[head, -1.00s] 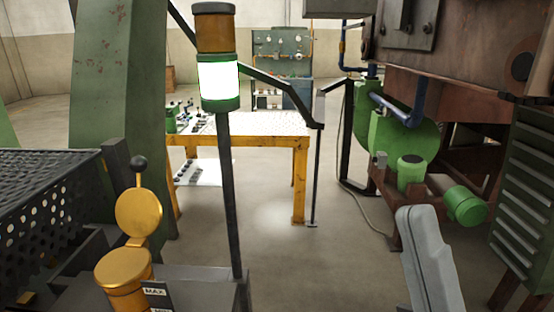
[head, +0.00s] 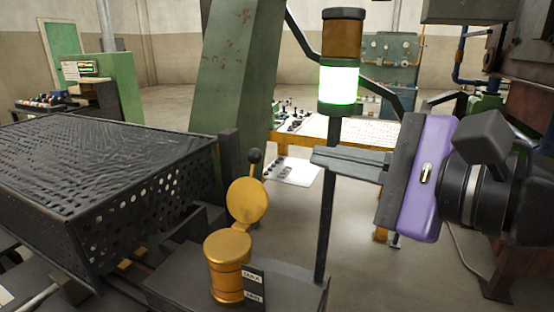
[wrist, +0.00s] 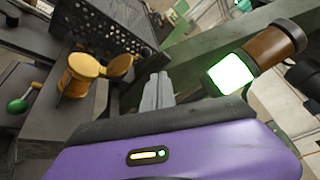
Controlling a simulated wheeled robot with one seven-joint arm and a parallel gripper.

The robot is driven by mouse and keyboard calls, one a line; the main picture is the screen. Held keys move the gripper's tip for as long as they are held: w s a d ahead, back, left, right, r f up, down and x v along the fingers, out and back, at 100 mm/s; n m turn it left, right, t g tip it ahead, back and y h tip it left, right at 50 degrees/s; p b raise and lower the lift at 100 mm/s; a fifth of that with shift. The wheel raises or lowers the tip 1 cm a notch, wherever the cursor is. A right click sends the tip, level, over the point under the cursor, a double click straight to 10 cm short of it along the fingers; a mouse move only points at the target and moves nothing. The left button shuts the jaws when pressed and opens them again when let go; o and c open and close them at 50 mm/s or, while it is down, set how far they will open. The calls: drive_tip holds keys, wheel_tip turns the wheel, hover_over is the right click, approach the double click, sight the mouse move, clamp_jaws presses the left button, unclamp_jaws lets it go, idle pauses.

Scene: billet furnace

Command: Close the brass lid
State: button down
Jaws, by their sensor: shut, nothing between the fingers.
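The brass lid (head: 248,203) stands open, hinged up at the back of a brass cup (head: 228,262), with a black ball knob on a short stem above it. In the wrist view the lid (wrist: 121,66) also stands raised beside the cup (wrist: 78,74). My gripper (head: 318,158) is shut and empty. In the head view it is right of the lid and higher, pointing left, apart from it. In the wrist view the shut fingers (wrist: 158,90) show to the right of the lid.
A lamp post with a lit lamp (head: 340,85) stands by my gripper; its pole passes behind the fingers in the head view. A black perforated guard (head: 120,190) stands left of the cup. A green column (head: 235,75) rises behind. A yellow-framed table (head: 300,140) is farther back.

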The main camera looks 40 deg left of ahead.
sight(250, 185)
drive_tip(key=a+f+n+h+p, duration=0.1)
drive_tip(key=a+f+p, duration=0.1)
drive_tip(key=a, duration=0.6)
drive_tip(key=shift+a+f+t+p, duration=0.35)
drive_tip(key=shift+t+p, duration=0.05)
drive_tip(key=shift+p, duration=0.15)
